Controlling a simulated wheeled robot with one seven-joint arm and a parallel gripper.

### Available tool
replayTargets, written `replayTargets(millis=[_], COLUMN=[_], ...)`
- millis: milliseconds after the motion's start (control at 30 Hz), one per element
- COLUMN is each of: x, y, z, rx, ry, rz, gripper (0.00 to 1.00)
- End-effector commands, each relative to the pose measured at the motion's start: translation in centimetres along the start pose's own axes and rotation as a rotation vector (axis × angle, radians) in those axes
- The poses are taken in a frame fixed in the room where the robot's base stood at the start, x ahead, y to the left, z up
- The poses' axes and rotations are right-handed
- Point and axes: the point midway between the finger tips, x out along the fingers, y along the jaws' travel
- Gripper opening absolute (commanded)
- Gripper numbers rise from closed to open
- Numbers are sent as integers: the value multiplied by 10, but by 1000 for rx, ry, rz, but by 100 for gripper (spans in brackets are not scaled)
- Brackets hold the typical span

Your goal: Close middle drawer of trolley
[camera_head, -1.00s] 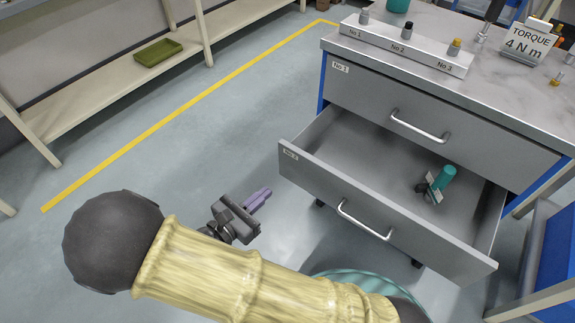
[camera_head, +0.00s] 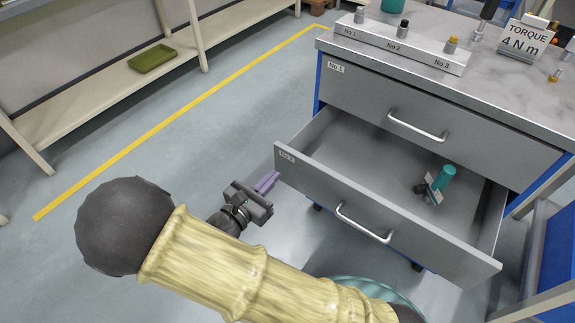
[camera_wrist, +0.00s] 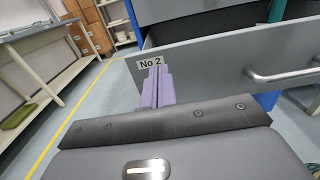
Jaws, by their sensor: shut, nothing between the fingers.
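The middle drawer (camera_head: 315,190) of the trolley, labelled No 2, is pulled out, with a teal-handled tool (camera_head: 440,183) lying inside. Its bar handle (camera_head: 362,222) is in the middle of its front. My gripper (camera_head: 268,181), with purple fingers, is shut and empty. It is close to the left end of the drawer front in the head view. In the wrist view the purple fingers (camera_wrist: 157,86) overlap the drawer front (camera_wrist: 210,68) just below its No 2 label (camera_wrist: 149,61). I cannot tell whether they touch it.
The top drawer (camera_head: 405,108) is shut. The trolley top (camera_head: 490,80) carries a numbered holder block (camera_head: 400,48) and a torque sign (camera_head: 527,38). A shelf with a green tray (camera_head: 154,57) stands at left. The floor left of the drawer is clear.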

Motion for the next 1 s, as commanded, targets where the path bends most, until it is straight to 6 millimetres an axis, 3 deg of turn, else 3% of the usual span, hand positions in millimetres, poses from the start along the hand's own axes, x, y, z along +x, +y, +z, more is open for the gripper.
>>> replayTargets(millis=[200, 400, 1000], x=[40, 64, 69], y=[-1, -2, 0], z=[-3, -2, 1], rx=[2, 1, 0], ry=[0, 0, 0], rz=[-6, -7, 1], gripper=[0, 0, 0])
